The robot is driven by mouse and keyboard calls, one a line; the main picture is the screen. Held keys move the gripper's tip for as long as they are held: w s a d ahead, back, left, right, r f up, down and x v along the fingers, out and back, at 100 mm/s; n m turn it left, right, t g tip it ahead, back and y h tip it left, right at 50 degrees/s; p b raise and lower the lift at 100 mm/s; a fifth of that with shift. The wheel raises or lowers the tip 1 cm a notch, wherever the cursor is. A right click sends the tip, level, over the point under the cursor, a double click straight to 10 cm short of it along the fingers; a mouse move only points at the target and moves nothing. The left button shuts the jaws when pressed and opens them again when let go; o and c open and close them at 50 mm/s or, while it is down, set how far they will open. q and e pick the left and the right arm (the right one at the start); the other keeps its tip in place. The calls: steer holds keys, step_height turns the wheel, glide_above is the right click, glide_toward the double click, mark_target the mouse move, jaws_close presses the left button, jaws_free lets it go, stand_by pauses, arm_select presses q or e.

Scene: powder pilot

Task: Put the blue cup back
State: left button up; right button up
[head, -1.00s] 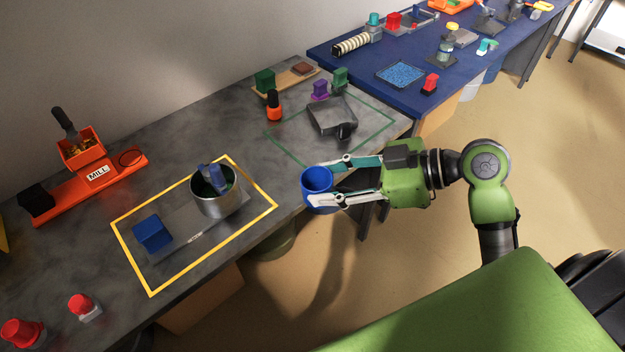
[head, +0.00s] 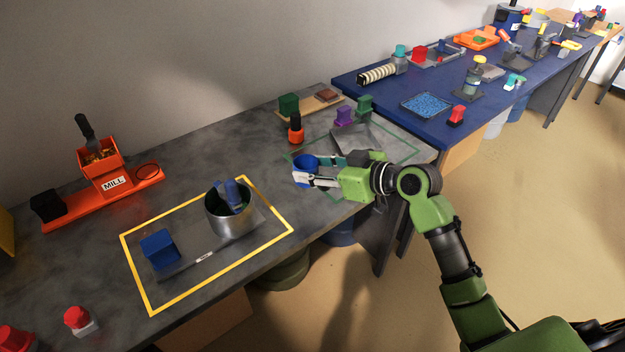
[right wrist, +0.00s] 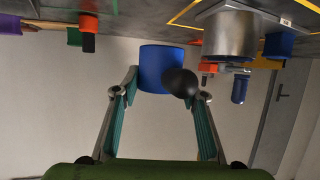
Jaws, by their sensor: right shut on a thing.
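The blue cup (head: 303,165) is held by my right gripper (head: 316,174), whose fingers are shut on it. In the head view the cup shows over the grey table, at the left side of the green outline; its height above the top is unclear. In the right wrist view the blue cup (right wrist: 158,65) is between the fingertips (right wrist: 160,93), with a dark round thing (right wrist: 181,83) partly overlapping it. My left gripper is in neither view.
A grey plate (head: 360,138) stands behind my gripper, partly hidden. An orange bottle with a black top (head: 296,132) stands behind the cup. A metal pot (head: 228,220) and a blue block (head: 160,250) are inside the yellow outline (head: 180,297). Bare table lies between the outlines.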

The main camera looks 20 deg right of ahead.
steer(key=w+f, duration=0.2)
steer(key=w+d+f, duration=0.1)
steer(key=f, duration=0.1)
steer(key=w+f, duration=0.2)
steer(key=shift+w+d+f, duration=0.15)
steer(key=shift+w+d, duration=0.2)
steer(key=shift+f+p, duration=0.35)
steer(key=shift+f, duration=1.25)
steer(key=shift+f, duration=0.1)
steer(key=o, duration=1.1)
steer(key=shift+f, duration=0.1)
steer(key=o, duration=0.4)
